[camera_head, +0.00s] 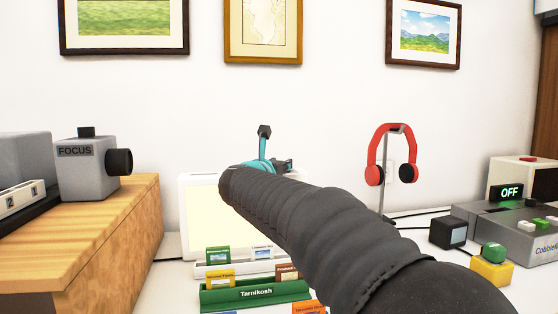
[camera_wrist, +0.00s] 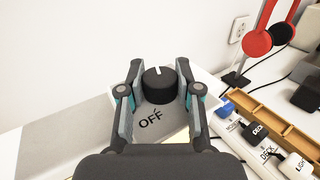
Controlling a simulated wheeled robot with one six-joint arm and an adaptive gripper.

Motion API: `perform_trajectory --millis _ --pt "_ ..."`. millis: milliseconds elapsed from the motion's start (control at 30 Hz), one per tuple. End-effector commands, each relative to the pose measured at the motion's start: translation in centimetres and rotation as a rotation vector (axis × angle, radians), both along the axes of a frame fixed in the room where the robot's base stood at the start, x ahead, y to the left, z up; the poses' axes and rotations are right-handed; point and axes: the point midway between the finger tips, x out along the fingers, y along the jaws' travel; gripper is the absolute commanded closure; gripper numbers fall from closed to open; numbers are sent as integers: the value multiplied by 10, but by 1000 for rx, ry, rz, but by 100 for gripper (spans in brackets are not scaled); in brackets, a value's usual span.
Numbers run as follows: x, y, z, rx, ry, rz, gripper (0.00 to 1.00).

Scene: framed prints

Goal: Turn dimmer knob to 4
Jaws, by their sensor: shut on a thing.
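The dimmer knob (camera_wrist: 159,86) is a round black knob with a white pointer line, on a grey face marked OFF (camera_wrist: 150,119). In the wrist view the pointer is toward the top, away from the OFF label; no number 4 is visible. My gripper (camera_wrist: 159,68) has one finger on each side of the knob and is shut on it. In the head view my dark arm hides the knob; only a small teal and grey part of my gripper (camera_head: 264,148) shows above the arm.
Red headphones (camera_head: 392,141) hang on a stand at right. A grey device with an OFF display (camera_head: 509,193) stands farther right. A FOCUS box (camera_head: 88,168) sits on a wooden cabinet at left. A green Tarnikosh rack (camera_head: 255,296) is below my arm. Labelled plugs (camera_wrist: 257,130) lie right of my gripper.

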Motion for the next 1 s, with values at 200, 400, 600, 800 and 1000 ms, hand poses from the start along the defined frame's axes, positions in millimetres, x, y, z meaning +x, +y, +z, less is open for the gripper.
perform_trajectory --millis 200,400,600,800,1000 --pt "1 2 2 -1 -2 -127 100" --pt "1 1 2 -1 -3 -197 100" --pt "1 0 2 -1 -4 -225 100" --pt "1 0 2 -1 -4 -228 100" --pt "1 0 2 -1 -5 -227 62"
